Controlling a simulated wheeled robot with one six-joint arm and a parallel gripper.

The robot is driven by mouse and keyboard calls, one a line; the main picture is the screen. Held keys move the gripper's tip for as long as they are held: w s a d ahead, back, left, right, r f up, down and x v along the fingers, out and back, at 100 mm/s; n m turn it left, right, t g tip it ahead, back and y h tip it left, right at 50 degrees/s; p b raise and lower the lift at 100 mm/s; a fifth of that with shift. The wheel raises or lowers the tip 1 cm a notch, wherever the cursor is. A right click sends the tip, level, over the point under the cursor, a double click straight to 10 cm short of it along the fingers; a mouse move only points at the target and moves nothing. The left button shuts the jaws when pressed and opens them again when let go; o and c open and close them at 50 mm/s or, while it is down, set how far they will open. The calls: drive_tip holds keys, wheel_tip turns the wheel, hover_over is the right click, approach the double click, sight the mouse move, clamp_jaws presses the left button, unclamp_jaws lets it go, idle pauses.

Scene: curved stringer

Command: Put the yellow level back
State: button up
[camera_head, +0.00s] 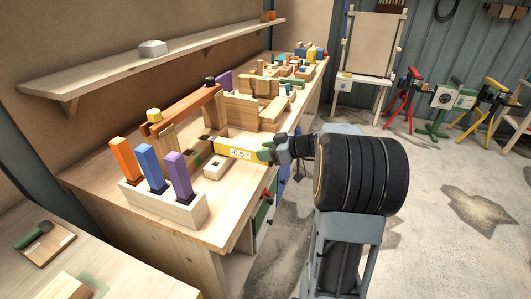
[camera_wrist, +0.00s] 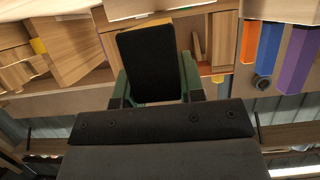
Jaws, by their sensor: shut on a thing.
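The yellow level (camera_head: 238,150) is a flat yellow bar with a white display that appears to read -0.5°. It is above or at the workbench (camera_head: 130,215), near its front edge; I cannot tell if it touches anything. My gripper (camera_head: 268,151), with green fingers, is shut on its right end. In the wrist view my gripper (camera_wrist: 155,75) shows green fingers around a large black face, and most of the level is hidden there.
A pale block (camera_head: 215,167) with a square hole sits just left of the level. A pale rack (camera_head: 165,208) holds orange, blue and purple bars. A reddish-brown beam (camera_head: 185,108) rests on wooden posts behind. Several wooden blocks crowd the bench's far part. The floor (camera_head: 430,220) right is open.

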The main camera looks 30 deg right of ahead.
drive_tip(key=shift+f, duration=0.1)
drive_tip(key=o, duration=1.1)
drive_tip(key=shift+r+p, duration=0.75)
drive_tip(key=shift+p, duration=0.45)
drive_tip(key=b+v, duration=0.1)
drive_tip(key=v, duration=1)
drive_tip(key=s+a+f+m+g+h, duration=0.3)
drive_tip(key=s+a+f+m+h, duration=0.1)
drive_tip(key=a, duration=0.5)
drive_tip(key=s+a+f+m+g+h, duration=0.3)
drive_tip(key=s+a+f+m+h, duration=0.1)
drive_tip(key=s+a, duration=0.4)
drive_tip(key=shift+s+a+f+m+g+h, duration=0.4)
drive_tip(key=shift+a+f+h, duration=0.2)
drive_tip(key=shift+a+f, duration=0.5)
